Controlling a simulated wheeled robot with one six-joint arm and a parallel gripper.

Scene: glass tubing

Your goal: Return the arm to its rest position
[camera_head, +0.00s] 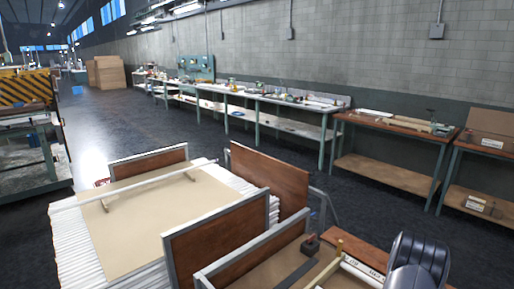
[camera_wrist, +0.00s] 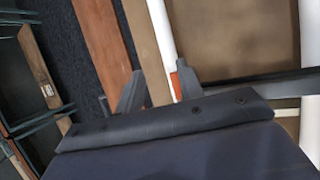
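My gripper (camera_wrist: 158,72) shows in the wrist view with its two dark fingers apart and nothing visibly held between them. A white tube (camera_wrist: 161,30) runs behind the fingers, and I cannot tell how far beyond them it lies. In the head view, a dark rounded part of my arm (camera_head: 418,262) is at the bottom right, and the fingers cannot be made out there. A long white tube (camera_head: 150,182) lies across small supports on a tan sheet (camera_head: 128,238) over a stack of white tubes (camera_head: 65,245).
Brown panels with grey frames (camera_head: 215,240) stand upright around the stack. A wooden-topped bench (camera_head: 400,125) and long cluttered benches (camera_head: 260,97) line the wall. A striped rack (camera_head: 28,90) stands at the left. The dark floor (camera_head: 130,125) between is clear.

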